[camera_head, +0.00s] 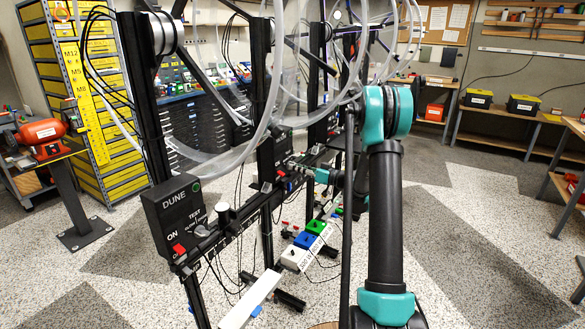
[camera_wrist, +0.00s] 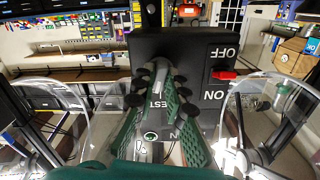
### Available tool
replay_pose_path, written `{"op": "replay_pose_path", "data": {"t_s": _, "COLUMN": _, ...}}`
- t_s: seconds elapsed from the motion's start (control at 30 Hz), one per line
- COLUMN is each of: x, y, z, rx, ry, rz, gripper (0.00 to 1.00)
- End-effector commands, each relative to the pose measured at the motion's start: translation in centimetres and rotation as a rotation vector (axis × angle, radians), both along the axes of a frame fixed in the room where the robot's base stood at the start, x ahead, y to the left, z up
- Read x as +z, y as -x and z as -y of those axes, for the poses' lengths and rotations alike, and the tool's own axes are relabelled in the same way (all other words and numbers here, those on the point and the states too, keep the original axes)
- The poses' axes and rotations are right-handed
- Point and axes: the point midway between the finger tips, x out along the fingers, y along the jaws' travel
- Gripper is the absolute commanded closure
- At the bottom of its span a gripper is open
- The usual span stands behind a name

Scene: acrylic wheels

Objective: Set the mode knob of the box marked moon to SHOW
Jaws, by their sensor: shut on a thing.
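In the head view my gripper (camera_head: 296,165) is at the front of the middle dark control box (camera_head: 268,160), whose name I cannot read there. In the wrist view the dark box (camera_wrist: 195,48) fills the centre, upside down. My gripper's green ribbed fingers (camera_wrist: 163,88) are shut on its mode knob, which is mostly hidden between them. Part of a TEST label shows between the fingers; the other mode labels and most of the name are covered. A red switch (camera_wrist: 224,75) sits beside the fingers, between OFF and ON. The knob's setting cannot be read.
A nearer box marked DUNE (camera_head: 175,215) stands at the left on the same rail, with its own knob (camera_head: 223,212) and red switch (camera_head: 179,249). Large clear acrylic wheels (camera_wrist: 45,125) flank my gripper. Black posts and hanging cables are close by. The speckled floor at the right is open.

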Motion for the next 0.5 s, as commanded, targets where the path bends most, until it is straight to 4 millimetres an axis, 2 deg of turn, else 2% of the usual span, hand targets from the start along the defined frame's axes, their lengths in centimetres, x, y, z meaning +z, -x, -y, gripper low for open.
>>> {"op": "replay_pose_path", "data": {"t_s": 0.2, "x": 0.00, "y": 0.02, "z": 0.02, "rx": 0.000, "ry": -0.094, "rz": -0.129, "gripper": 1.00}}
{"op": "replay_pose_path", "data": {"t_s": 0.5, "x": 0.00, "y": 0.02, "z": 0.02, "rx": 0.000, "ry": -0.102, "rz": -0.141, "gripper": 1.00}}
